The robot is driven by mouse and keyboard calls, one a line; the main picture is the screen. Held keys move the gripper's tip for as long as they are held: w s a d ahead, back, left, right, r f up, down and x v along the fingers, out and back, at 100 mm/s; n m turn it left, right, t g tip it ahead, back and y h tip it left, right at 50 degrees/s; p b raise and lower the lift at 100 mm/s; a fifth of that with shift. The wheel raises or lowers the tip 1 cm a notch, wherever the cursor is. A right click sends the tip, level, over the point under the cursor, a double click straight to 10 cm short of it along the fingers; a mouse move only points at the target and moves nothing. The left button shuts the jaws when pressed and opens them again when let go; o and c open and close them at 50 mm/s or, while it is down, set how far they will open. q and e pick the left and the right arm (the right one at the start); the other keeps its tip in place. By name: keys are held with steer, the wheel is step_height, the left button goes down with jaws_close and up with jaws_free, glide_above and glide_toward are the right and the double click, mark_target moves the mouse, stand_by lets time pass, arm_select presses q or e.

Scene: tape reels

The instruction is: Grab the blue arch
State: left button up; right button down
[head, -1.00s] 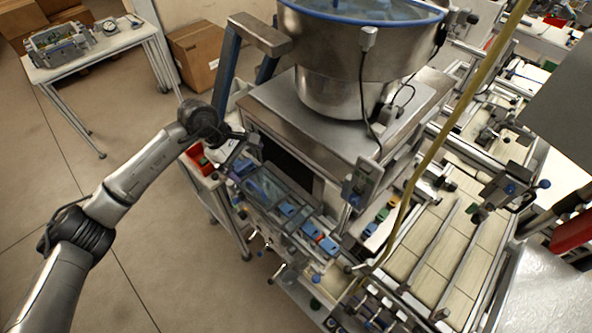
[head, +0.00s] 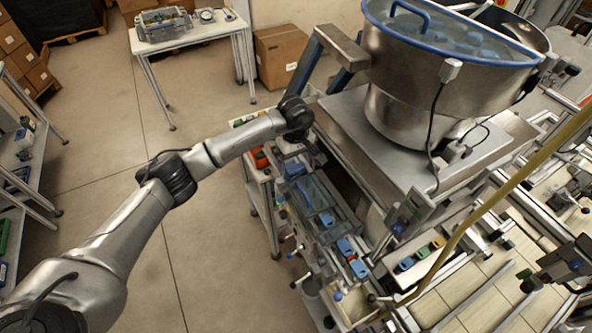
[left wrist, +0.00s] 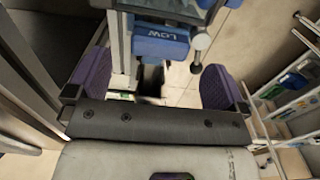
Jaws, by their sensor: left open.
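Small blue pieces sit along the track in the head view, one midway (head: 345,246) and one lower (head: 358,268). I cannot tell which blue piece is the arch. My right gripper is not in view.
A steel bowl with a blue rim (head: 450,55) stands on the machine at right of the arm. A cart with a red bin (head: 259,158) stands beside the track. A yellow hose (head: 480,210) crosses the right side. The floor (head: 225,235) at left is open.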

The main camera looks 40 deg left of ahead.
mark_target(296, 167)
arm_select(q)
steer(key=shift+d+f+p, duration=0.1)
steer(key=shift+f+p, duration=1)
steer(key=shift+f, duration=1.7)
steer(key=shift+c, duration=0.3)
steer(key=c, duration=1)
steer(key=shift+r, duration=0.1)
